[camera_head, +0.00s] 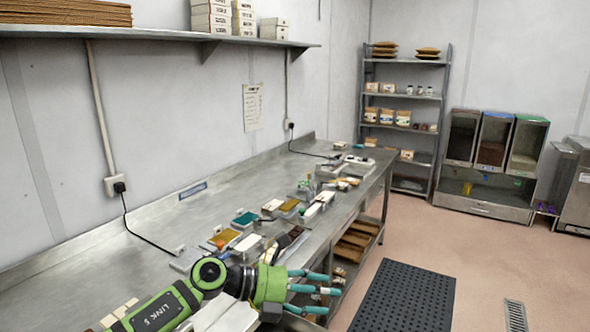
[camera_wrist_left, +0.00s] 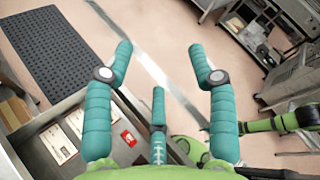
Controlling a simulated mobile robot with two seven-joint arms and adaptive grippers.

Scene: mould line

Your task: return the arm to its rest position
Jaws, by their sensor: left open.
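My left gripper (camera_head: 331,292) is in the lower middle of the head view, at the front edge of the steel bench (camera_head: 95,290). Its green palm points right and its teal fingers are spread. In the left wrist view the gripper (camera_wrist_left: 160,62) is open, with two long fingers apart and a third between them. Nothing is between the fingers. My left arm comes in from the lower left over the bench.
Several trays and moulds, one with a teal top (camera_head: 245,219), lie along the bench near my arm. A wall shelf (camera_head: 150,33) hangs above. A black floor mat (camera_head: 405,300), a rack (camera_head: 443,120) and dispensers (camera_head: 490,140) stand beyond.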

